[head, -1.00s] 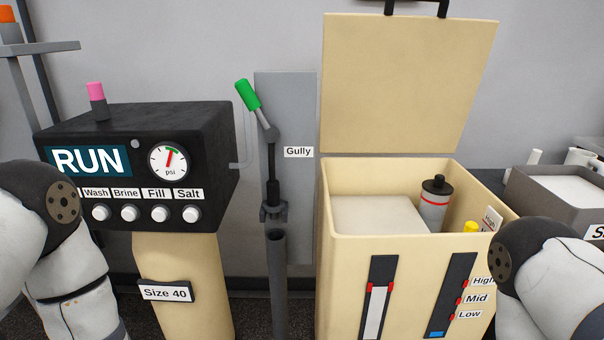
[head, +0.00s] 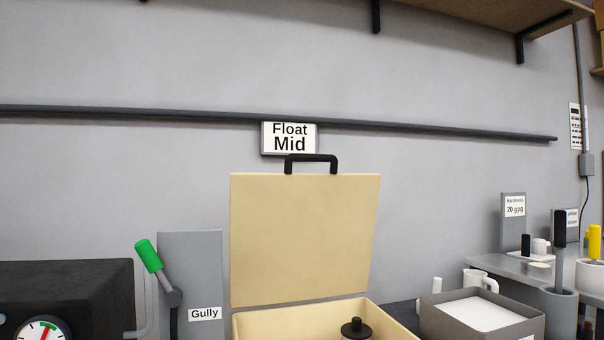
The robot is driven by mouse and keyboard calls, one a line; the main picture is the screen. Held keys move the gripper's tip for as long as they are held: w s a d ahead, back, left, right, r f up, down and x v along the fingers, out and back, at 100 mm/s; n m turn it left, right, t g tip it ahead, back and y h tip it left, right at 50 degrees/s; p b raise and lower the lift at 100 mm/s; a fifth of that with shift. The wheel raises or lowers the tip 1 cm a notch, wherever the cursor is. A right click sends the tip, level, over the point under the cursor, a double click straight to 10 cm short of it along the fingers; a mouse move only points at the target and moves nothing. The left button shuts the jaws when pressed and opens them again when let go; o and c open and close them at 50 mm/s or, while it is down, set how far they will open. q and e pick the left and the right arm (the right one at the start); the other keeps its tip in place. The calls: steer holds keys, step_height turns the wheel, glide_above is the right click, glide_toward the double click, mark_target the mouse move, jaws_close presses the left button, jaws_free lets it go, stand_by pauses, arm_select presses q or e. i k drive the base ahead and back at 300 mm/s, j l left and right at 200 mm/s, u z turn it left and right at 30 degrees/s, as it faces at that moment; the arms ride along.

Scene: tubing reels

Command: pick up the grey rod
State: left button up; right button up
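Which item is the grey rod is not certain. An upright dark rod (head: 560,240), black at the top and greyer below, stands in a grey cylindrical holder (head: 557,308) at the right. A long dark grey rail (head: 420,130) runs along the wall, behind or beside a "Float Mid" sign (head: 289,138). Neither of my grippers is in view.
A cream bin with a raised lid (head: 305,240) stands in the middle, with a black-capped bottle (head: 356,328) inside. A grey tray (head: 483,315) is right of it. A green-handled lever (head: 149,256) is left. A yellow-topped item (head: 594,242) stands far right.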

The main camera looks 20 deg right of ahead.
mark_target(560, 215)
steer(key=z, duration=1.9)
